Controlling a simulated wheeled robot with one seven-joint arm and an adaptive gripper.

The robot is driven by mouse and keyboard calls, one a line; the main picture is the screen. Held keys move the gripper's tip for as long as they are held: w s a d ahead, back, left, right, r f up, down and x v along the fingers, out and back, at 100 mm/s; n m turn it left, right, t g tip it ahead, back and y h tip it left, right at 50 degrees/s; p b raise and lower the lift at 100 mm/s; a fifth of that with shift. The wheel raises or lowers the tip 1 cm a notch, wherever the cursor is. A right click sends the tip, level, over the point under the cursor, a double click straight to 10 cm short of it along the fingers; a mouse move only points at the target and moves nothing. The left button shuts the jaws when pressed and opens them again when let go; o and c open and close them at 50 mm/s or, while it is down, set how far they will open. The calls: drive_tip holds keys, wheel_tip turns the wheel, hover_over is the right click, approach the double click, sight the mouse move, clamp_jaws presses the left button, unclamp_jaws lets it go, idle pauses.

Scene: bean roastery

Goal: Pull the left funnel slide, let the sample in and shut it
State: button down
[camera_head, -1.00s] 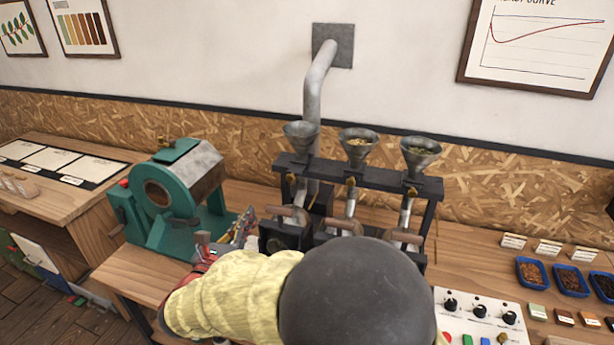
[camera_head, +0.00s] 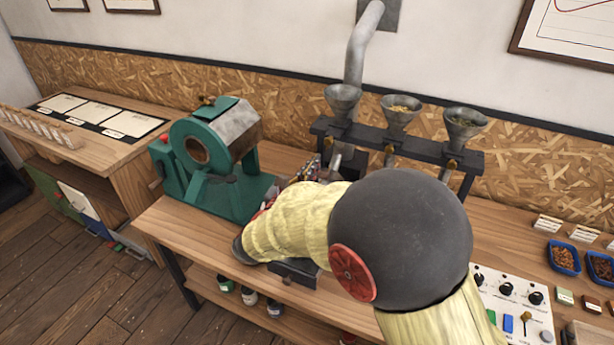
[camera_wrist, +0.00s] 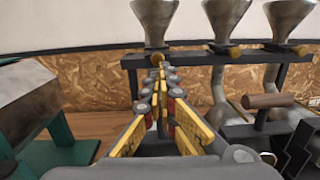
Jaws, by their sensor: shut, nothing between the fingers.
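The left funnel (camera_head: 342,98) is a grey metal cone on a dark rack, and looks empty in the head view. My gripper (camera_wrist: 160,72) is shut and empty. Its fingertips line up with that knob in the wrist view, partly covering it; I cannot tell whether they touch. The middle funnel (camera_head: 399,110) and right funnel (camera_head: 464,123) hold beans or similar material.
A green roaster (camera_head: 215,160) stands left of the rack. A wooden-handled part (camera_wrist: 268,101) sits right of my fingers. A control panel (camera_head: 512,300) and blue bean trays (camera_head: 563,258) lie to the right. The rack bar (camera_head: 420,152) crosses behind my arm.

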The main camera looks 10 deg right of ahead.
sight(328, 144)
drive_tip(key=b+x, duration=0.1)
drive_tip(key=x, duration=0.6)
drive_tip(key=shift+w+d, duration=0.1)
drive_tip(key=shift+w, duration=0.05)
drive_tip(key=x, duration=0.4)
